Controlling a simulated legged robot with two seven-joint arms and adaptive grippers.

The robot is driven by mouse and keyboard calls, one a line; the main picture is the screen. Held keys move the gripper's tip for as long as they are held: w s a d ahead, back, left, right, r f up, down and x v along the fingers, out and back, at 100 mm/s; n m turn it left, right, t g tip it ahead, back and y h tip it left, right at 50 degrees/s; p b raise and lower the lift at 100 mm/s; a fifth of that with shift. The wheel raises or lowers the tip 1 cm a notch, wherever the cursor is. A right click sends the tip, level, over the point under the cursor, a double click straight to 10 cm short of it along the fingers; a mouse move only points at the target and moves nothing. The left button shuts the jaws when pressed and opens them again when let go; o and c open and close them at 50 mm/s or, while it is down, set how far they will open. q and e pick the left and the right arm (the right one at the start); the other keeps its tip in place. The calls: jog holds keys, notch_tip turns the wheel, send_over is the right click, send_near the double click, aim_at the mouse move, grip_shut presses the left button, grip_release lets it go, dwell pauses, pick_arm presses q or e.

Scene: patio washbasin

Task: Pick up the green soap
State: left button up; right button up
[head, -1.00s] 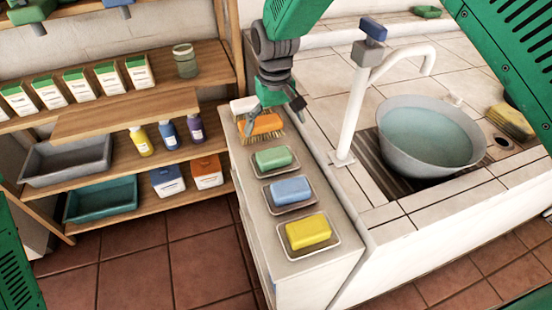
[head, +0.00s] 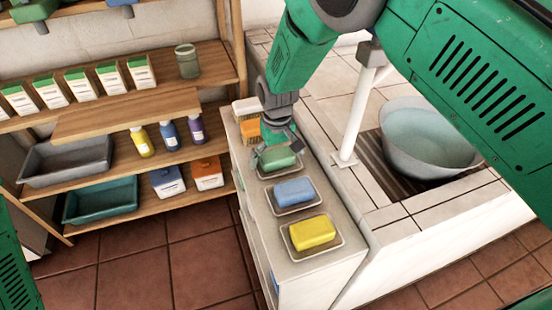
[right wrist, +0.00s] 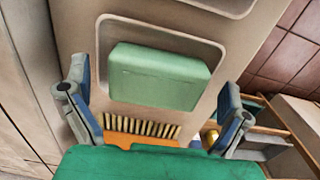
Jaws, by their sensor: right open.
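The green soap (head: 277,157) lies on a small clear tray on the narrow white counter. My right gripper (head: 278,148) is at the soap's far side, low over the tray. In the right wrist view the green soap (right wrist: 160,76) lies flat in its tray (right wrist: 104,42), just ahead of the open fingers. The right gripper (right wrist: 155,98) has its fingers spread wider than the soap, one towards each end, with nothing between them that it holds. Whether the fingers touch the tray cannot be told. My left gripper is not in view.
A blue soap (head: 294,191) and a yellow soap (head: 311,232) lie in trays nearer on the counter. An orange brush (head: 250,131) lies just behind the gripper. The tap (head: 357,115) and basin (head: 420,140) stand right; shelves (head: 130,120) stand left.

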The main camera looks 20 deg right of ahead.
aim_at(278, 156)
jog(key=shift+a, duration=0.15)
jog(key=c, duration=1.4)
jog(key=shift+o, duration=0.2)
jog(key=shift+d, duration=0.25)
notch_tip(278, 156, up, 10)
jog(key=shift+r, duration=0.1)
jog(key=c, duration=0.4)
